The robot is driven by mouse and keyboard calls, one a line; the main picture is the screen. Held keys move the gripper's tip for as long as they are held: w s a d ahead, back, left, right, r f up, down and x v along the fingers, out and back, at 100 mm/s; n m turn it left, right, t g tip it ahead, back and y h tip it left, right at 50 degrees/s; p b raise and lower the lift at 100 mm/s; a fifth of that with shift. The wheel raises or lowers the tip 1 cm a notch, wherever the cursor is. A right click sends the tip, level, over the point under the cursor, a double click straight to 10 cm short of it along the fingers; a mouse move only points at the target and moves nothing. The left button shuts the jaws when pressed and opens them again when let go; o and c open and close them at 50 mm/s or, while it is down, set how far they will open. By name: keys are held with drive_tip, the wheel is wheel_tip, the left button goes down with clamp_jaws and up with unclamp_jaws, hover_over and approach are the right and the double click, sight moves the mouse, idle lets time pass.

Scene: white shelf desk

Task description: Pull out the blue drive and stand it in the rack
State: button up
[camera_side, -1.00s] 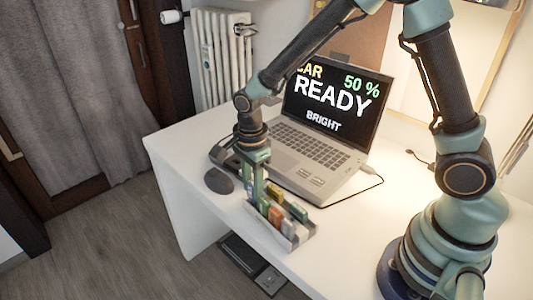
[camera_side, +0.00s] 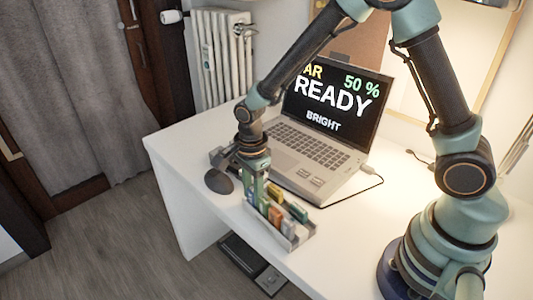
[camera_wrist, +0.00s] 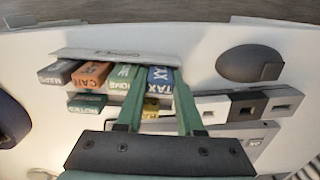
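The blue drive (camera_wrist: 160,80), labelled TAX, is upright at the right end of a row of drives in the wrist view. The row sits in the grey rack (camera_wrist: 100,55), which also shows in the side view (camera_side: 298,240). My gripper (camera_wrist: 160,78) is over this end of the rack, with one green finger on each side of the blue drive. The left finger is between it and the green HOME drive (camera_wrist: 124,79). Whether the fingers press on it, and whether its base rests in the rack, I cannot see. In the side view my gripper (camera_side: 256,190) covers the blue drive.
Orange CAFE (camera_wrist: 90,75) and grey MAPS (camera_wrist: 57,73) drives stand left of HOME. A green NOTES drive (camera_wrist: 87,103) and a yellow one (camera_wrist: 150,109) are behind. A dark mouse (camera_wrist: 248,63) lies close by. The laptop (camera_side: 322,150) stands behind the rack.

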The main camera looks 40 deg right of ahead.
drive_tip(key=o, duration=0.5)
wheel_tip(320, 180, up, 12)
idle(0.4)
drive_tip(key=shift+r, duration=0.1)
drive_tip(key=s+d+r+n+t, duration=0.5)
drive_tip(key=s+d+r+n, duration=0.4)
drive_tip(key=n, duration=1)
drive_tip(key=shift+s+d+t, duration=0.3)
drive_tip(key=shift+d, duration=0.15)
